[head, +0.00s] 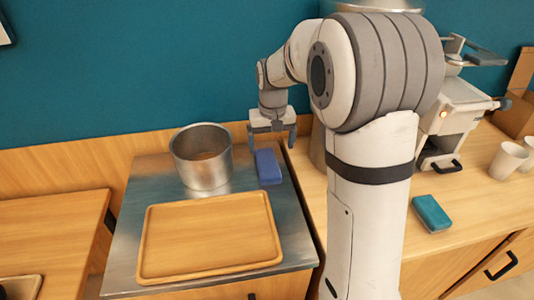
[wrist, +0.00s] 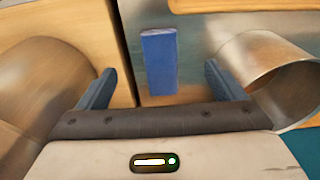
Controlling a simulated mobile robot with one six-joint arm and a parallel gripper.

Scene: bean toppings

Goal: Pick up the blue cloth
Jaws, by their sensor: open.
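The blue cloth (head: 268,167) looks like a small folded blue block. It lies on the metal worktop, to the right of the metal pot and behind the wooden tray. My gripper (head: 271,140) is open and empty, pointing down just behind and above the cloth. In the wrist view the cloth (wrist: 160,62) shows in the gap between the two blue fingers of my gripper (wrist: 160,70), with space on both sides. I cannot tell the exact height between the fingertips and the cloth.
The metal pot (head: 202,172) stands close on the left. The wooden tray (head: 210,232) fills the front of the worktop (head: 126,247). A teal block (head: 431,213) lies on the right counter near a machine (head: 455,115) and white cups (head: 507,160). A large metal cylinder (wrist: 45,85) stands on the other side.

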